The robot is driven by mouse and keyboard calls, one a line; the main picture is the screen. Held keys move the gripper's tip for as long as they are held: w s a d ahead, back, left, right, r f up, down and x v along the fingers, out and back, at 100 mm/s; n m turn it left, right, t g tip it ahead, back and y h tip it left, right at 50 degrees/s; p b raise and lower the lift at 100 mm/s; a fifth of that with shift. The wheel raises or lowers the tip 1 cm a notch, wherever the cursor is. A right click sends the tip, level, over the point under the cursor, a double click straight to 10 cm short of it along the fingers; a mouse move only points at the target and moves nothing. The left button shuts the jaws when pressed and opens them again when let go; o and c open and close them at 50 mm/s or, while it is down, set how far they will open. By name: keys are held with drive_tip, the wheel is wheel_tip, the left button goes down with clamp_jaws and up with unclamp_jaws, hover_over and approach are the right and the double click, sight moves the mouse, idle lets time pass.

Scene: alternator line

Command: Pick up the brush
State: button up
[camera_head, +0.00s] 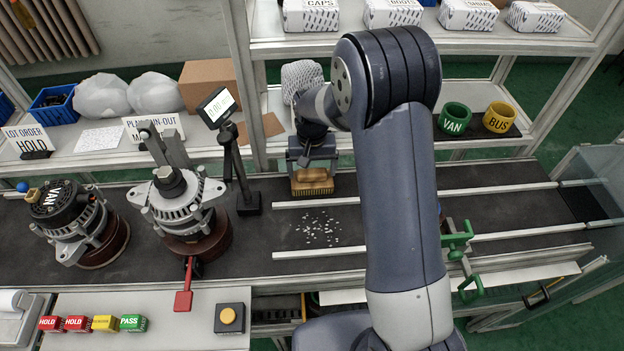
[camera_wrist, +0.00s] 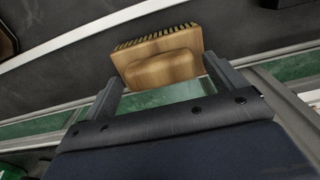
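The brush (camera_head: 312,181) is a wooden block with a rounded grip and a row of bristles. It is at the back of the dark conveyor, below my gripper (camera_head: 312,168) in the head view. In the wrist view the brush (camera_wrist: 163,66) lies just ahead, and the two fingers of my gripper (camera_wrist: 161,72) stand wide apart at its left and right ends. The fingertips are very close to the wood; I cannot tell whether they touch it. My arm hides part of the conveyor to the right.
White scraps (camera_head: 320,229) lie on the belt between metal rails. An alternator (camera_head: 182,205) and a display on a stand (camera_head: 246,190) are to the left. Shelving with a crumpled grey item (camera_head: 300,78) stands behind. Green VAN (camera_head: 454,119) and yellow BUS (camera_head: 500,118) rings sit back right.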

sight(312, 172)
drive_tip(key=c, duration=1.2)
drive_tip(key=shift+r, duration=0.1)
wheel_tip(312, 172, up, 10)
drive_tip(key=shift+b, duration=0.45)
drive_tip(key=o, duration=0.7)
drive_tip(key=shift+c, duration=1.3)
